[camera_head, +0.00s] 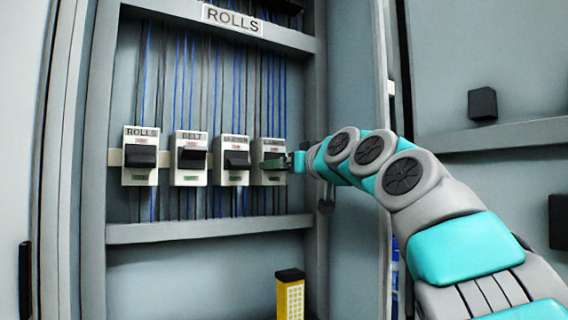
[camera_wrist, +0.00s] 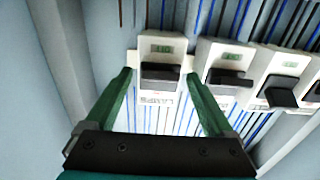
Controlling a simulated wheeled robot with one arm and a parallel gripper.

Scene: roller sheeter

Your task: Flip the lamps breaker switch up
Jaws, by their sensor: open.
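The lamps breaker is the rightmost of the breakers in the head view, a white block (camera_head: 270,179) whose black switch is mostly hidden by my gripper (camera_head: 279,163). In the wrist view, which is turned over, the lamps breaker (camera_wrist: 161,46) is the leftmost one, and its label reads upside down. Its black switch (camera_wrist: 162,75) sticks out between my gripper's two green fingers (camera_wrist: 159,76). The fingers are spread apart, one on each side of the switch, with nothing gripped. I cannot tell whether they touch the breaker.
The breakers marked ROLLS (camera_head: 140,175) and BELT (camera_head: 190,177) and a third one (camera_head: 235,178) stand left of the lamps breaker. A grey ledge (camera_head: 205,231) runs below them. A yellow box with a black top (camera_head: 290,298) is lower down. The cabinet side wall is close at right.

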